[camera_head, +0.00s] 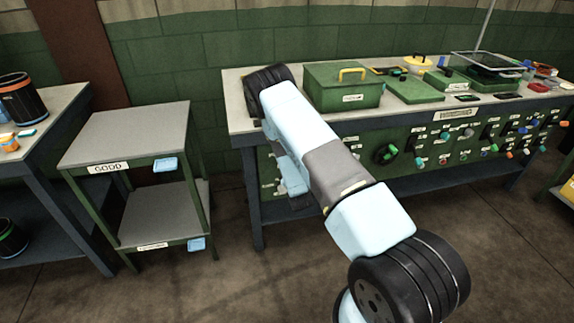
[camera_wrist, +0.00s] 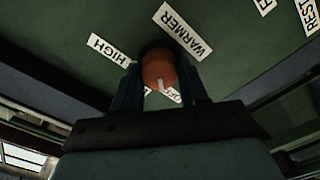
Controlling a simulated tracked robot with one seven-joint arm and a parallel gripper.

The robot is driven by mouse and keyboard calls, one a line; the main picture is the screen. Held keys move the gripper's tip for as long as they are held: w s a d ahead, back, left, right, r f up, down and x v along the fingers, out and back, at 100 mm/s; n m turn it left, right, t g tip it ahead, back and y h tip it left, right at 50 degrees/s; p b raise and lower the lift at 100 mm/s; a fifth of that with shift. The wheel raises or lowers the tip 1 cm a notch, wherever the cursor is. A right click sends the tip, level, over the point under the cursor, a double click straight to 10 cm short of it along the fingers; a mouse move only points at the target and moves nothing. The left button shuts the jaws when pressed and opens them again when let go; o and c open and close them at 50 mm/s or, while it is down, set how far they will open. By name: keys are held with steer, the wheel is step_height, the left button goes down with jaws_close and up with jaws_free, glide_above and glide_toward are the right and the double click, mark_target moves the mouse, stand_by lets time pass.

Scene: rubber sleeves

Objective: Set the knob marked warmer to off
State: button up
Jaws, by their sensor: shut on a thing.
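The orange-red warmer knob (camera_wrist: 158,68) sits on the green panel in the wrist view, directly beside the white WARMER label (camera_wrist: 183,32). My gripper (camera_wrist: 160,84) is shut on this knob, with one dark finger on each side of it. The knob's pale pointer mark points down toward a partly hidden label (camera_wrist: 174,95), which seems to read OFF. A HIGH label (camera_wrist: 108,50) lies to the left of the knob. In the head view my arm covers this part of the panel, and the knob cannot be made out there.
The green control panel (camera_head: 405,178) with several other knobs and switches runs under the workbench top (camera_head: 400,112). A green box (camera_head: 342,88) with a yellow handle stands on the bench. A small two-tier stand marked GOOD (camera_head: 130,133) is to the left. Open floor lies in front.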

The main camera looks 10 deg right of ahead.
steer(key=shift+a+f, duration=0.1)
steer(key=shift+a, duration=0.1)
steer(key=o, duration=1)
steer(key=shift+d, duration=0.1)
steer(key=s, duration=1.3)
steer(key=shift+s+d, duration=0.1)
steer(key=shift+s, duration=0.3)
